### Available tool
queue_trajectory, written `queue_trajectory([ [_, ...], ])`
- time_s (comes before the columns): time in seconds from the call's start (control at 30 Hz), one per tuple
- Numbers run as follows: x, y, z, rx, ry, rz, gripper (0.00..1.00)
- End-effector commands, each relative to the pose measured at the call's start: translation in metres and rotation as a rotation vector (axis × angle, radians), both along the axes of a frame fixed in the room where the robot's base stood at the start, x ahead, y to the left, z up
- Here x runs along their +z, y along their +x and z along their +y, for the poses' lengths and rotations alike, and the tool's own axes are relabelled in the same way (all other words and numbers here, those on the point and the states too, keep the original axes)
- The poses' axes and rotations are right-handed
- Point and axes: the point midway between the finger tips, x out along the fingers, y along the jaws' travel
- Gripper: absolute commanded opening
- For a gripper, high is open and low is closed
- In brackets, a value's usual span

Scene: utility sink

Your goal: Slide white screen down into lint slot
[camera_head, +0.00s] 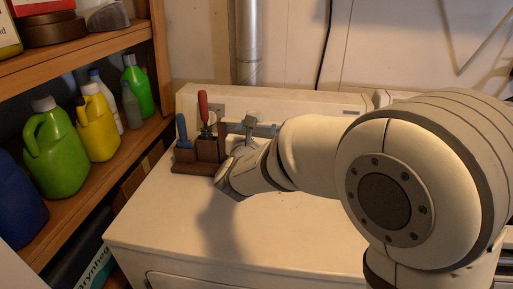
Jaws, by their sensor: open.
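The top of a white appliance (270,245) fills the middle of the head view, with a raised panel (300,101) along its back. My arm reaches left across it, and its wrist end is just right of a brown wooden holder (196,167). My gripper's fingers cannot be made out; the wrist hides that spot. No white screen can be picked out, and no lint slot shows; my arm covers much of the appliance's back and right.
The holder carries a blue-handled tool (182,129) and a red-handled tool (203,108). A grey metal piece (249,122) stands just behind my wrist. A wooden shelf (100,157) with several bottles is on the left. The appliance's front left top is clear.

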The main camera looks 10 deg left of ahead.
Motion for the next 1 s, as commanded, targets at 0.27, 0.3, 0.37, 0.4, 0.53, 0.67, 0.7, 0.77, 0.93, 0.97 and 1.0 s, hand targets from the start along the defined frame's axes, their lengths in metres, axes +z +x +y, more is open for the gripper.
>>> queue_trajectory([
  [0.27,-0.001,0.022,0.018,0.043,-0.041,-0.019,0.65],
  [0.3,-0.001,0.026,0.018,0.043,-0.041,-0.019,0.65],
  [0.37,0.001,0.033,0.019,0.042,-0.041,-0.019,0.65],
  [0.4,0.001,0.038,0.020,0.042,-0.041,-0.018,0.65],
  [0.53,0.005,0.059,0.025,0.041,-0.040,-0.018,0.65],
  [0.67,0.003,0.073,0.025,0.042,-0.040,-0.018,0.65],
  [0.7,0.003,0.075,0.025,0.042,-0.040,-0.018,0.65],
  [0.77,0.003,0.077,0.025,0.042,-0.039,-0.018,0.65],
  [0.93,0.002,0.077,0.025,0.042,-0.039,-0.018,0.65],
  [0.97,0.002,0.077,0.025,0.041,-0.039,-0.018,0.65],
  [1.0,0.002,0.077,0.025,0.041,-0.038,-0.018,0.61],
])
